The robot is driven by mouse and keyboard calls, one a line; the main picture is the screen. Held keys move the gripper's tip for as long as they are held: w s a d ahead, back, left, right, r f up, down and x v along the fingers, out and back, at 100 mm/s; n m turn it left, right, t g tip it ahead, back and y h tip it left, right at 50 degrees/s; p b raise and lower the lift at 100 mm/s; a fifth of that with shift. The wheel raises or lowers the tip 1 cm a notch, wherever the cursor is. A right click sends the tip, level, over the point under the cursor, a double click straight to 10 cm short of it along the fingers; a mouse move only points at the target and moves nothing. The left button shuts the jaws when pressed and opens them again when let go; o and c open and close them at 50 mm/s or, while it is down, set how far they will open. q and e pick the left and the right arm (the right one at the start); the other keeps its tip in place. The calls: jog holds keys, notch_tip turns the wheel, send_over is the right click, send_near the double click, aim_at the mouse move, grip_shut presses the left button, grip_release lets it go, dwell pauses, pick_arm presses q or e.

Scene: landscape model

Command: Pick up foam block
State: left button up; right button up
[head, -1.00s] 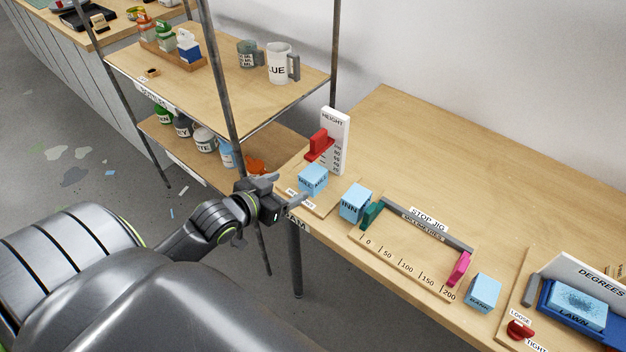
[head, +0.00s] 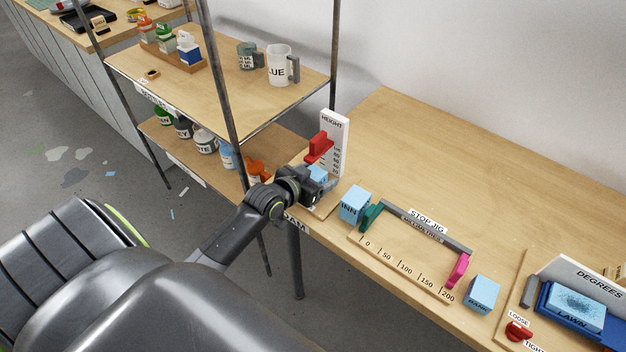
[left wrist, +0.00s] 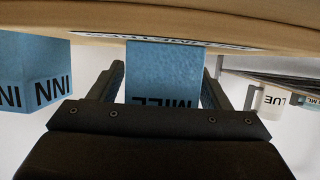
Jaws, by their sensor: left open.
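A light blue foam block with a dark label (head: 317,174) stands by the white height gauge (head: 333,140) with its red slider (head: 319,148). My left gripper (head: 324,187) is at this block and hides most of it in the head view. In the left wrist view, which is upside down, the block (left wrist: 165,75) lies between the two open fingers (left wrist: 160,88), with a gap visible on its right side. Another blue block, marked INN (head: 354,204), stands just to the right, outside the fingers. A third blue block (head: 482,293) stands right of the stop jig. My right gripper is not in view.
The stop jig (head: 410,262) with green and pink stops lies along the table's front edge. A blue tray with a LAWN block (head: 577,307) is at the far right. A metal shelf (head: 215,85) with mugs and bottles stands left. The table's back (head: 440,150) is clear.

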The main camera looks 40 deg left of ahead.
pick_arm(q)
jog(key=c, duration=1.1)
jog(key=shift+r, duration=0.2)
jog(key=shift+s, duration=0.1)
jog(key=s, duration=0.6)
jog(key=s+a+b, duration=0.1)
jog(key=s, duration=0.4)
jog(key=s+b, duration=0.1)
jog(key=s, duration=0.5)
jog(key=shift+s+a+r, duration=0.1)
jog(key=shift+s+a, duration=0.1)
jog(key=shift+s, duration=0.15)
